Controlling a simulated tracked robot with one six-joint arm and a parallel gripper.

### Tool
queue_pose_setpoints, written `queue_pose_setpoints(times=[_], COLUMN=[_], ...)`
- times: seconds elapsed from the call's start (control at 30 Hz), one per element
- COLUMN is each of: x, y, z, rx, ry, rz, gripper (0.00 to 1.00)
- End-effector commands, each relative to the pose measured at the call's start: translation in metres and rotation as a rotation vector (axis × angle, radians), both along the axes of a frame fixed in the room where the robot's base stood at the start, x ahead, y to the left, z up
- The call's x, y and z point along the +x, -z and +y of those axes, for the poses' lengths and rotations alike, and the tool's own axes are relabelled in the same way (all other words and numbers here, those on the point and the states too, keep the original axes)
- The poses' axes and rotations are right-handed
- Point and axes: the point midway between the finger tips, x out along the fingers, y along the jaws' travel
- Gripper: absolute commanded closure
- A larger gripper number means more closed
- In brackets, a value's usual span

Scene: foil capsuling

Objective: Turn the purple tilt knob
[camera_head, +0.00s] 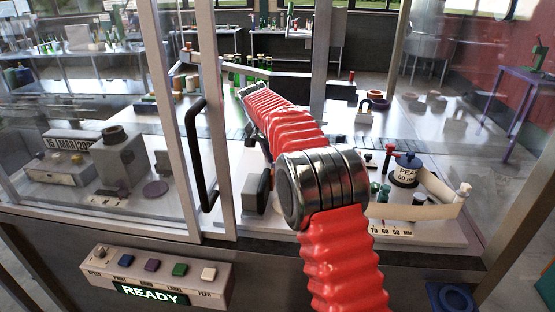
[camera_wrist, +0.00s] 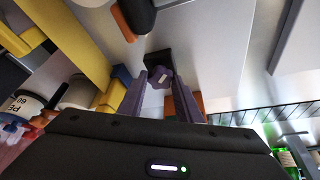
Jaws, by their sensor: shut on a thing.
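The purple tilt knob (camera_wrist: 160,77) shows in the wrist view, just above the middle, in front of a dark recess. It has a lobed outline and a pale mark on its face. My gripper (camera_wrist: 161,88) has its two purple-grey fingers on either side of the knob and is shut on it. The knob's turn angle cannot be read for sure. In the head view my red arm reaches in through the open part of the glass enclosure, and it hides the gripper and the knob.
A glass door with a black handle (camera_head: 201,153) stands just left of my arm. A control box reading READY (camera_head: 156,281) is on the front below. In the wrist view a yellow part (camera_wrist: 117,87) is close left of the fingers.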

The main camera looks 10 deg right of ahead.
Motion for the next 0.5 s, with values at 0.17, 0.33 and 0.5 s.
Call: queue_pose_setpoints(times=[0.17,0.33,0.5], x=[0.002,0.0024,0.0025], y=[0.0001,0.0001,-0.0006], z=[-0.0001,0.0005,0.0003], rx=[-0.002,0.0,0.0], ry=[0.135,0.226,0.274], rz=[-0.001,-0.001,-0.001], gripper=[0.91,0.91,0.91])
